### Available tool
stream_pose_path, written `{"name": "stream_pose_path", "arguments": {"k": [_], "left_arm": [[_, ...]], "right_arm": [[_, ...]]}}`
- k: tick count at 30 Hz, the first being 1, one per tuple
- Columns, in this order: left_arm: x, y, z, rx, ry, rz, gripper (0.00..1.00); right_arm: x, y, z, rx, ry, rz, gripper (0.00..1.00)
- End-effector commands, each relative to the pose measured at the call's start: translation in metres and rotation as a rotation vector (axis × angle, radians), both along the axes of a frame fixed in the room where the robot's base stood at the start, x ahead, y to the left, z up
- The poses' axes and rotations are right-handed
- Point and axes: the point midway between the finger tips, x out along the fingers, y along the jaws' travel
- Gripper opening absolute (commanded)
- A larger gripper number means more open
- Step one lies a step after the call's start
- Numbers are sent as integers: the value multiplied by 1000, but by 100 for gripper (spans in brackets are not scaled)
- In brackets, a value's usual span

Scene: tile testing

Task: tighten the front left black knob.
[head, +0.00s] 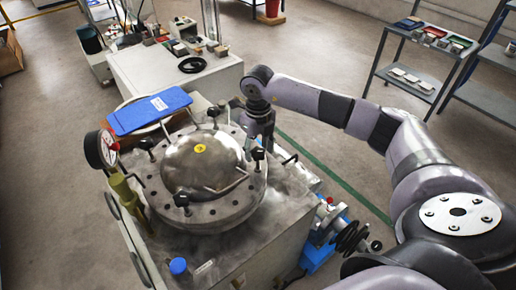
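A round metal vessel with a domed lid (203,163) stands on a metal-topped bench. Several black knobs stand around the lid's flange: one at the front left (181,199), one at the left (147,143), one at the back (213,112) and one at the right (257,153). My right gripper (258,132) points down at the back right of the lid, above the right knob and well away from the front left knob. Its fingers are small and dark here, so I cannot tell their opening or contact. My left gripper is not in view.
A pressure gauge (101,149) and a yellow-green valve (122,187) stand left of the vessel. A blue clipboard (150,112) lies behind it. A blue cap (178,266) is at the front. A black handwheel (352,237) juts out at the right. The floor left is clear.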

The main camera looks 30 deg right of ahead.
Motion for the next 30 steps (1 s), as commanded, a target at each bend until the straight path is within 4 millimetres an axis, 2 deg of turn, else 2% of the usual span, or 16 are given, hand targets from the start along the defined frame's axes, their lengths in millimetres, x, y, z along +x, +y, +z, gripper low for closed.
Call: {"name": "stream_pose_path", "arguments": {"k": [10,14,17,24,30], "left_arm": [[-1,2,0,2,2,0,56],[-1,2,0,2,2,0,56],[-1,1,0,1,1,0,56],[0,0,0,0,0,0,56],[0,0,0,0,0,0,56]], "right_arm": [[-1,1,-1,1,2,2,56],[0,1,7,1,0,2,56],[1,0,23,0,-3,3,56],[1,1,75,1,-3,2,56],[0,0,107,0,-1,2,56]]}}
